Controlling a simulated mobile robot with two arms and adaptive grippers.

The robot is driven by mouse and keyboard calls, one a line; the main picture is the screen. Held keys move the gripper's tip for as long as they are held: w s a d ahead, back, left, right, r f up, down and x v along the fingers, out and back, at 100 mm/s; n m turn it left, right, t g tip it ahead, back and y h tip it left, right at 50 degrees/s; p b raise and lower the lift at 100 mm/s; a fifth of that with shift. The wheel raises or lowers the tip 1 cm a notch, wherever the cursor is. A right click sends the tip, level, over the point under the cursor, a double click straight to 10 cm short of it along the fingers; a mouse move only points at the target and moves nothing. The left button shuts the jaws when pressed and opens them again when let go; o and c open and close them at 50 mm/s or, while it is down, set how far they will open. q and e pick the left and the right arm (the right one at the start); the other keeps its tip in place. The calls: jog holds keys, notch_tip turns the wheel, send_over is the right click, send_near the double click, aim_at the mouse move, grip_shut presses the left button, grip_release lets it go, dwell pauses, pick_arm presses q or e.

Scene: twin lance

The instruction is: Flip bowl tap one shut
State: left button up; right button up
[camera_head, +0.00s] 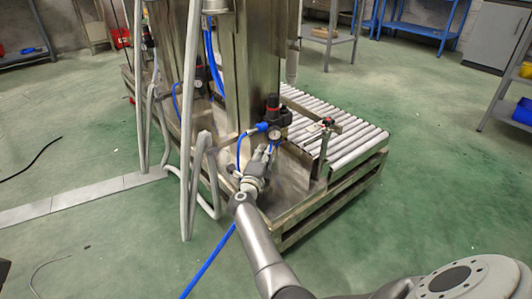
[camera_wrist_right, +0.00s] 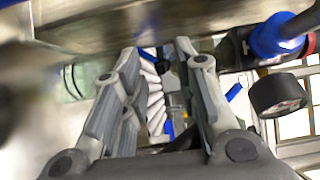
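My right gripper (camera_head: 262,153) is low beside the steel machine frame, just below the air regulator (camera_head: 273,113) with its blue hose fittings and round gauge. In the right wrist view the two fingers of my right gripper (camera_wrist_right: 158,52) stand apart, with rollers and small blurred parts showing through the gap. Nothing is clearly held between them. The pressure gauge (camera_wrist_right: 278,94) and a blue fitting (camera_wrist_right: 272,38) are to the right of the fingers there. I cannot pick out the bowl tap for certain; it may be hidden by my gripper. My left gripper is not in view.
A roller conveyor (camera_head: 345,135) lies right of the machine column (camera_head: 252,65). A short post with a red-topped part (camera_head: 325,135) stands at its near edge. Grey pipes (camera_head: 190,165) rise left of my gripper. A blue hose (camera_head: 208,264) crosses the green floor. Open floor lies at right.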

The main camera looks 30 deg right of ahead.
jog(key=shift+d, duration=0.1)
jog(key=shift+c, duration=0.4)
grip_shut()
